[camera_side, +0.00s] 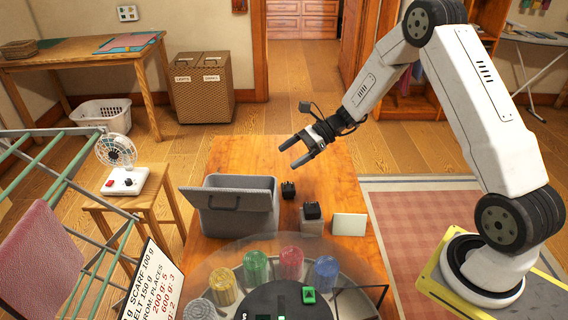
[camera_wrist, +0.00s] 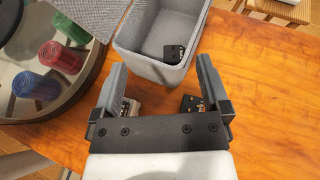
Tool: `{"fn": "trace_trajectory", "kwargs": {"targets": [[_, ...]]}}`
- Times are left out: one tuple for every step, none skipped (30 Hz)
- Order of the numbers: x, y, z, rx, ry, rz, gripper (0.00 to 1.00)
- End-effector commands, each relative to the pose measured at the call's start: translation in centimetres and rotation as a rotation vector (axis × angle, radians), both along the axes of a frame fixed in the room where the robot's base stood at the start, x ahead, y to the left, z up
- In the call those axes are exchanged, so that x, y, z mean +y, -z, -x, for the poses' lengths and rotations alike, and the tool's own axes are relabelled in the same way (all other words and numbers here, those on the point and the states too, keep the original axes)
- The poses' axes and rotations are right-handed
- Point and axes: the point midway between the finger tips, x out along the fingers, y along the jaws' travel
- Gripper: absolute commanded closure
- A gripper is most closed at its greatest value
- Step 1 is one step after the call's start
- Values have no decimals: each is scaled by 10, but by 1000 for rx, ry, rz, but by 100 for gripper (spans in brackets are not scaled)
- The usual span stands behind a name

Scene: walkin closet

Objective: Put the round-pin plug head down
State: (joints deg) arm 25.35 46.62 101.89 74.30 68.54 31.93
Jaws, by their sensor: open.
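Several small black plug-like pieces are in view; I cannot tell which has round pins. One black piece (camera_side: 288,190) stands on the wooden table, right of the grey bin; in the wrist view it (camera_wrist: 193,105) shows small metallic parts, beside my right finger. Another black piece (camera_side: 312,210) sits on a grey block (camera_side: 311,227), partly hidden by my left finger in the wrist view. A third black piece (camera_wrist: 174,52) lies inside the grey bin (camera_side: 262,221), hidden in the side view. My gripper (camera_side: 290,154) is open and empty above the table; it also shows in the wrist view (camera_wrist: 160,66).
The bin's lid (camera_side: 226,198) is open. A white card (camera_side: 349,224) stands right of the block. A round glass-covered carousel (camera_side: 346,270) with coloured cylinders is at the table's front. A fan (camera_side: 117,153) stands on a stool at left. The table's far part is clear.

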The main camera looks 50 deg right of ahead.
Motion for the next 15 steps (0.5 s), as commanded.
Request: {"fn": "trace_trajectory", "kwargs": {"targets": [[7,-1,6,-5,-38,40,4],[11,-1,11,-7,-64,68,4],[16,-2,18,-14,-104,112,4],[20,-1,24,-18,-137,147,4],[24,-2,31,-26,-175,186,4],[29,-2,40,-38,-227,241,4],[33,-2,48,-49,-271,285,4],[36,-2,56,-61,-316,329,4],[40,-2,66,-80,-379,390,4],[42,-3,74,-96,-428,437,4],[44,-3,82,-115,-478,483,4],[46,-4,92,-140,-544,543,4],[47,-4,99,-161,-594,587,4],[48,-5,107,-183,-645,631,4],[49,-6,116,-216,-714,689,4]]}}
